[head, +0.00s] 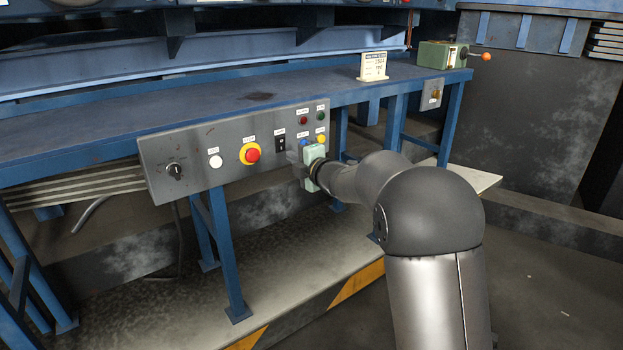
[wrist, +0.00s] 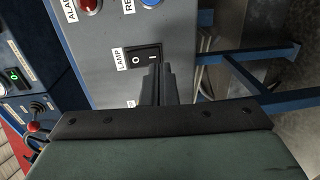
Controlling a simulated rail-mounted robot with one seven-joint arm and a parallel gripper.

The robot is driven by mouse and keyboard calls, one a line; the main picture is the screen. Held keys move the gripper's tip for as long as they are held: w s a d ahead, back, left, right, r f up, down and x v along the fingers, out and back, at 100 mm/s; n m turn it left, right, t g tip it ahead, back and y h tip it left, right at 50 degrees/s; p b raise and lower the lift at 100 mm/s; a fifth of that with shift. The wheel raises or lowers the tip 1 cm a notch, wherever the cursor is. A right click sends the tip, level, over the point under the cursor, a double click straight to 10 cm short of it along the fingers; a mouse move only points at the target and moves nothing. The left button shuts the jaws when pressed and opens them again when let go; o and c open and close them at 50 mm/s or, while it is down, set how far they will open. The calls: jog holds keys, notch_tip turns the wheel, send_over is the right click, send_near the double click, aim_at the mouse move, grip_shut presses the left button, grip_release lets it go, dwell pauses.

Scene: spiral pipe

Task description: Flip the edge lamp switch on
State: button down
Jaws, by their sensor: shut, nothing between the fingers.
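The lamp switch (wrist: 141,54) is a black rocker marked O and I, beside a LAMP label in the wrist view. In the head view the black rocker (head: 280,142) sits on the grey panel, right of the red and yellow button. My gripper (wrist: 160,70) is shut and empty, its dark fingertips at the lower edge of the rocker near the I end. I cannot tell whether they touch it. In the head view my gripper (head: 293,156) is at the panel, just right of and below the rocker. Which way the rocker is tilted is unclear.
The grey control panel (head: 230,180) hangs on the blue bench's front edge. It carries a black knob (head: 175,170), a white button (head: 215,161), a red emergency button (head: 251,153) and small coloured lamps. A red lamp (wrist: 89,5) and blue button (wrist: 151,2) are close to the rocker.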

jog(key=f+p+v, duration=0.1)
jog(key=f+v, duration=0.1)
jog(key=v, duration=0.8)
jog(key=shift+s+d, duration=0.25)
jog(key=s+d+r+m+g+h+p, duration=0.3)
jog(key=s+d+r+m+h+p, duration=0.65)
jog(key=d+m+p, duration=0.5)
jog(key=s+r+m+g+p, duration=0.2)
jog(key=s+p, duration=0.3)
jog(key=s, duration=0.5)
jog(key=s+a+r+m+g+p, duration=0.1)
jog(key=s+m+g+p, duration=0.4)
jog(key=s, duration=0.5)
jog(key=s+a+r+m+g+p, duration=0.1)
jog(key=s+r+m+g+p, duration=0.2)
jog(key=s, duration=0.7)
jog(key=shift+p, duration=1.2)
jog(key=shift+d, duration=0.1)
